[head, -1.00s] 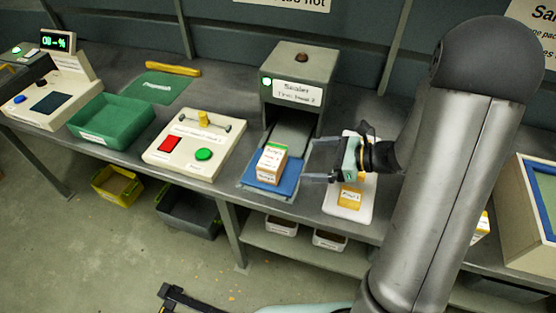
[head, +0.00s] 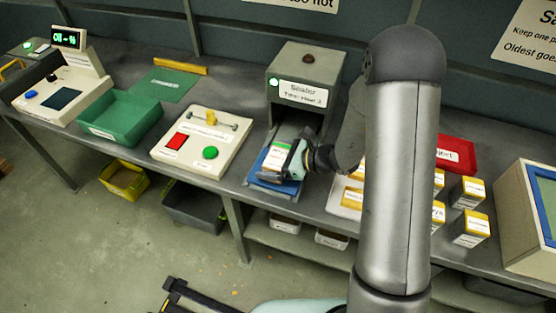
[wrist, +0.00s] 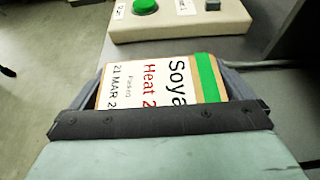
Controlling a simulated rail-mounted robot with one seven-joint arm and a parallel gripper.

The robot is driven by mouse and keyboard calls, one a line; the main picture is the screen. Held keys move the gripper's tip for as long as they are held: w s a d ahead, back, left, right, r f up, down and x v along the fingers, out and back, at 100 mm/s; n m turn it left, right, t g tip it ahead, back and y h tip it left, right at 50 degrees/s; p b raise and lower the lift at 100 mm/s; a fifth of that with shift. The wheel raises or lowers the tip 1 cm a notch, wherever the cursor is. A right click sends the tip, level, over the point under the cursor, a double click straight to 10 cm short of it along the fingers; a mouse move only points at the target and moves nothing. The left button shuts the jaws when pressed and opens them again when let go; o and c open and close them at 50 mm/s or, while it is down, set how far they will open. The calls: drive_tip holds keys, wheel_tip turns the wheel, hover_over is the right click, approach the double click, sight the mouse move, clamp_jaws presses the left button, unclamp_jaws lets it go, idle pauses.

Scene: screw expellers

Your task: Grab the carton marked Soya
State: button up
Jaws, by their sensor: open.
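The carton marked Soya (wrist: 155,85) fills the middle of the wrist view, its label reading Soya, Heat 2 and a March date, with a green stripe at its right end. In the head view the carton (head: 278,152) stands on the blue pad (head: 258,181) in front of the sealer (head: 303,85), partly hidden by my gripper. My gripper (head: 279,163) is open, with one finger on either side of the carton. Its fingers also show at the left and right of the carton in the wrist view. I cannot tell whether they touch it.
A control panel (head: 182,157) with red and green buttons stands left of the pad, with a green tray (head: 115,125) beyond it. On the right are a white tray (head: 338,208) with yellow cartons, a red tray (head: 457,153) and several loose cartons (head: 470,226).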

drive_tip(key=shift+a, duration=0.1)
drive_tip(key=shift+c, duration=0.3)
drive_tip(key=c, duration=0.9)
